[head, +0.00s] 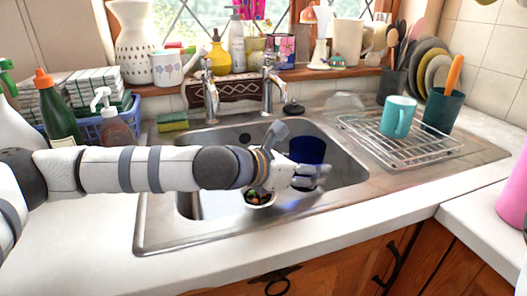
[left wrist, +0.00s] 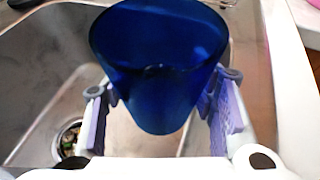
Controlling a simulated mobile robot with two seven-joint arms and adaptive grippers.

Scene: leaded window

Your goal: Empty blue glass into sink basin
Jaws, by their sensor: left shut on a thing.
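A dark blue glass (head: 308,150) is held by my left gripper (head: 308,177) over the right part of the sink basin in the head view. In the left wrist view the glass (left wrist: 158,70) stands between the two fingers of the left gripper (left wrist: 165,108), which touch its sides. Its mouth is toward the top of that view; I cannot tell what it holds. The steel sink basin (head: 345,170) lies below, partly hidden by my left arm. My right gripper is not in view.
Two taps (head: 270,88) stand behind the basin. A wire drying rack (head: 400,145) with a teal mug (head: 398,117) is to the right. Bottles stand at the left.

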